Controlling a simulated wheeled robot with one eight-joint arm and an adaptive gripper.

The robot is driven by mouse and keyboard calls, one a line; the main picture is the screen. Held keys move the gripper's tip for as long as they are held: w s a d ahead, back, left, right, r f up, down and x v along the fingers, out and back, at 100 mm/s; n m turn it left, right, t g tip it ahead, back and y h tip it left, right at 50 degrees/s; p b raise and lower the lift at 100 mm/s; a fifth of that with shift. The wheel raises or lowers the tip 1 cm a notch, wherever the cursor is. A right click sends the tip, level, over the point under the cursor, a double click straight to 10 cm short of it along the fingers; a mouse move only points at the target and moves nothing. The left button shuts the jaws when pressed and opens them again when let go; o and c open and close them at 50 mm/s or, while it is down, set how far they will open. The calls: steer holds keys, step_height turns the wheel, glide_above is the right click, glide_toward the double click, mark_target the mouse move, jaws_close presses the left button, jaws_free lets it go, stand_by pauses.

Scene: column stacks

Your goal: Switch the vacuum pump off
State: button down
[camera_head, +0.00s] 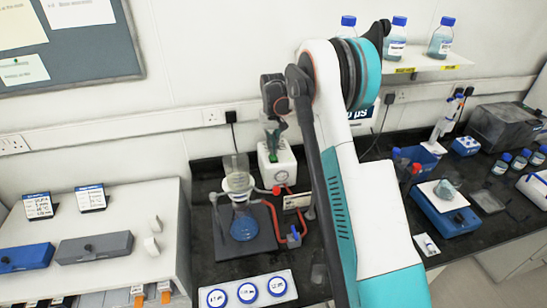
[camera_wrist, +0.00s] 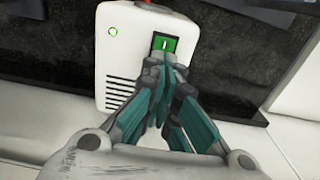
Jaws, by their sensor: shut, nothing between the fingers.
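The vacuum pump (camera_head: 284,172) is a white box with a gauge, on the black bench against the wall. In the wrist view the pump (camera_wrist: 121,65) shows a green switch (camera_wrist: 165,43) with a white mark and a small green light (camera_wrist: 113,31), plus vent slots. My gripper (camera_wrist: 161,60) is shut and empty, its fingertips just below the switch in the picture and partly over its lower edge. I cannot tell whether they touch. In the head view my gripper (camera_head: 272,142) is at the top of the pump, small and partly merged with it.
A glass funnel (camera_head: 236,166) over a flask with blue liquid (camera_head: 244,228) stands left of the pump. Red tubing (camera_head: 270,215) runs beside it. A tray with three round dishes (camera_head: 247,291) lies in front. A blue stirrer (camera_head: 448,213) is to the right.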

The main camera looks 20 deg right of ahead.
steer(key=shift+f+b, duration=0.8)
steer(key=shift+f, duration=0.3)
stand_by(0.6)
steer(key=shift+r, duration=0.1)
steer(key=shift+r+p, duration=1.4)
steer(key=shift+r, duration=2)
